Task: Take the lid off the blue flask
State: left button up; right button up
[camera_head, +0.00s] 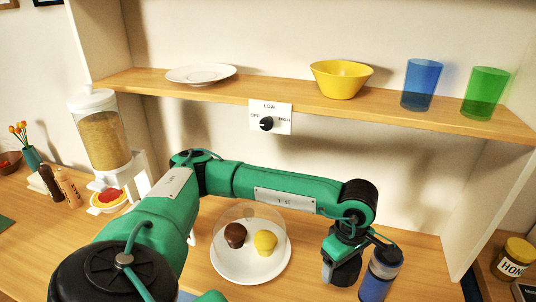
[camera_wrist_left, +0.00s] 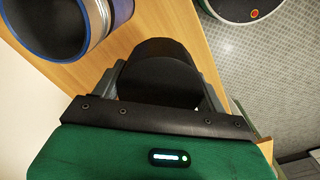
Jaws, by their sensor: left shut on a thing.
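The blue flask (camera_head: 374,286) stands at the lower right of the head view, its lower part cut off by the picture edge. In the left wrist view the flask (camera_wrist_left: 37,42) is at the upper left, its grey-lined mouth open. My left gripper (camera_head: 343,268) is just left of the flask in the head view. In the left wrist view its fingers (camera_wrist_left: 160,85) are shut on the dark lid (camera_wrist_left: 158,75), which is apart from the flask, beside it. My right gripper is not in view.
A clear dome over a white plate (camera_head: 228,273) with two muffins stands left of the gripper. A shelf (camera_head: 290,98) with a plate, a yellow bowl (camera_head: 340,80) and two cups runs above. A cereal dispenser (camera_head: 103,130) stands left, a honey jar (camera_head: 513,260) far right.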

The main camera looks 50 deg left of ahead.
aim_at(312, 277)
pick_arm(q)
jog(key=n, duration=0.3)
jog(key=a+r+n, duration=0.1)
jog(key=n, duration=0.1)
jog(key=shift+w, duration=0.2)
jog(key=n, duration=0.3)
jog(key=a+r+n, duration=0.1)
jog(key=n, duration=0.1)
jog(key=shift+w+p, duration=0.15)
jog(key=shift+p, duration=0.15)
jog(key=n, duration=0.3)
jog(key=shift+w+a+r, duration=0.1)
jog(key=shift+a+r, duration=0.15)
jog(key=shift+r, duration=0.15)
jog(key=n, duration=0.3)
jog(key=a+r+n, duration=0.1)
jog(key=n, duration=0.1)
jog(key=shift+w+a, duration=0.1)
jog(key=a+r+n+p, duration=0.1)
jog(key=a+r+n, duration=0.3)
jog(key=n, duration=1.3)
jog(key=f+p, duration=0.1)
jog(key=f, duration=0.5)
jog(key=f+p, duration=0.2)
jog(key=f, duration=0.5)
jog(key=f+p, duration=0.2)
jog(key=f, duration=0.5)
jog(key=shift+a+f, duration=0.2)
jog(key=shift+a, duration=0.15)
jog(key=shift+f, duration=0.4)
